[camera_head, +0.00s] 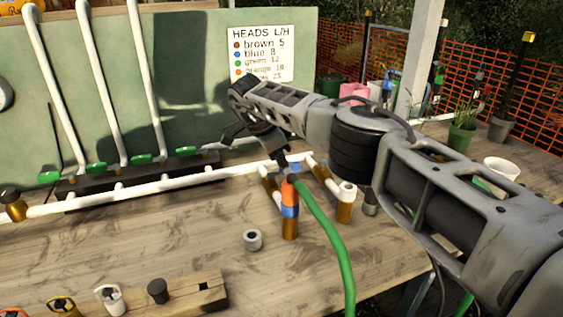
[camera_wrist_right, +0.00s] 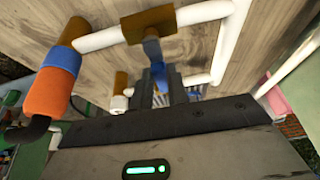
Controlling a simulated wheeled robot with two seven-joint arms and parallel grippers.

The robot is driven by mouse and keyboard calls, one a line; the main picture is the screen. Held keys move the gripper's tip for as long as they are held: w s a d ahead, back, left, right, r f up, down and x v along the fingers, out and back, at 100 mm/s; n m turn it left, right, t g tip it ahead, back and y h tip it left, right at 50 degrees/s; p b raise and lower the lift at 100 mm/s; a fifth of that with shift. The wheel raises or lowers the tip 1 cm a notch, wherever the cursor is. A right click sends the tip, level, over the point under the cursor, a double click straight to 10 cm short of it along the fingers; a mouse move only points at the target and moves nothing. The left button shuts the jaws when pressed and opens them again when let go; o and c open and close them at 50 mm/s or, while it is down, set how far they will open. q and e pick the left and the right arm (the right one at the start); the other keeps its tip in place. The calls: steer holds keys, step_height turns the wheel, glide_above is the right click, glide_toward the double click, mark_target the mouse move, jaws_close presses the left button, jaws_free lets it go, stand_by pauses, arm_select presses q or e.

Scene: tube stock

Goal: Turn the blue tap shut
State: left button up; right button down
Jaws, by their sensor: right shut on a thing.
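The blue tap handle (camera_wrist_right: 153,52) shows in the right wrist view, in front of a brass fitting on the white pipe. My right gripper (camera_wrist_right: 160,90) is shut on the blue tap's handle, with its dark fingers on either side of it. In the head view my right gripper (camera_head: 284,162) reaches down to the white pipe from the right and mostly hides the tap. My left gripper is not in view.
A green hose (camera_head: 335,235) runs from an orange and blue connector (camera_head: 290,211) below the gripper. Green taps (camera_head: 142,160) line the pipe at left. A sign (camera_head: 262,52) hangs behind. A grey ring (camera_head: 253,240) lies on the table, near a wooden block (camera_head: 185,290).

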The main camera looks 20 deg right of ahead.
steer(key=shift+r, duration=0.1)
steer(key=c, duration=1.4)
jaws_free()
steer(key=shift+o, duration=0.2)
